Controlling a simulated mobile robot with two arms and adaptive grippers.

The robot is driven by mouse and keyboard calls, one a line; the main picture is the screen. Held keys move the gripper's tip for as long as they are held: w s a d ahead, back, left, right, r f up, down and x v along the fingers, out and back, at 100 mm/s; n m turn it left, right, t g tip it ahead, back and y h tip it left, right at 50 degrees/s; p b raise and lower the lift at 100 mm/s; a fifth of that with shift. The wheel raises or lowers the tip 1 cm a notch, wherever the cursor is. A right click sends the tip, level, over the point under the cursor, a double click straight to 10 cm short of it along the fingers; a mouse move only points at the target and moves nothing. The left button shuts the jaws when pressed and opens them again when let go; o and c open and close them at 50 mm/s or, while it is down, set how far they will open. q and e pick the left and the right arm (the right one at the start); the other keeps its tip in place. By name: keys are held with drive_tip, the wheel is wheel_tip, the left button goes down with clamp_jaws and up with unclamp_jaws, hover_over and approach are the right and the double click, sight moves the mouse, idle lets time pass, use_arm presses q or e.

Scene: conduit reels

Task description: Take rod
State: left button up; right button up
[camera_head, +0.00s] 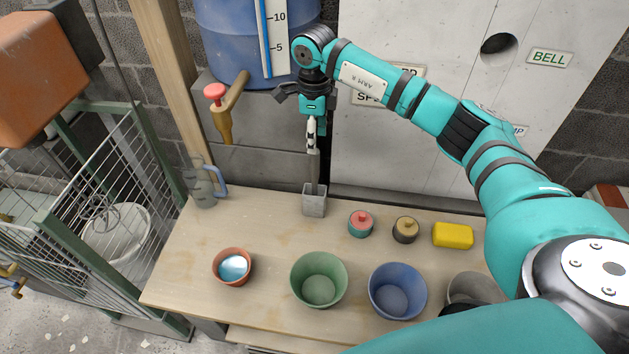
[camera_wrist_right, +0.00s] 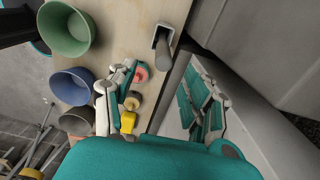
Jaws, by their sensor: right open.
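A grey rod (camera_head: 314,172) stands upright in a small square grey holder (camera_head: 314,207) at the back of the wooden bench. In the right wrist view the rod (camera_wrist_right: 164,50) rises from the holder (camera_wrist_right: 171,30) toward the camera. My right gripper (camera_head: 311,133) points down above the holder, at the rod's upper end. Its fingers (camera_wrist_right: 164,88) are apart in the wrist view, on either side of the rod's line. I cannot tell whether they touch the rod. My left gripper is not in view.
A blue-handled jug (camera_head: 202,185) stands left of the holder. Green (camera_head: 319,280), blue (camera_head: 397,292) and terracotta (camera_head: 232,267) pots stand in front. Two lidded jars and a yellow block (camera_head: 453,235) are at right. A tap (camera_head: 228,105) juts from the barrel, left of my gripper.

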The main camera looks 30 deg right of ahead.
sight(315, 164)
wheel_tip(315, 164, down, 5)
drive_tip(key=shift+p, duration=0.3)
drive_tip(key=shift+w+d+f+p, duration=0.15)
drive_tip(key=shift+f+p, duration=0.2)
drive_tip(key=shift+f, duration=1)
drive_tip(key=shift+w+d+f+p, duration=0.1)
drive_tip(key=shift+f+p, duration=0.2)
drive_tip(key=shift+f, duration=1.05)
drive_tip(key=shift+a, duration=0.1)
drive_tip(key=shift+c, duration=0.4)
clamp_jaws()
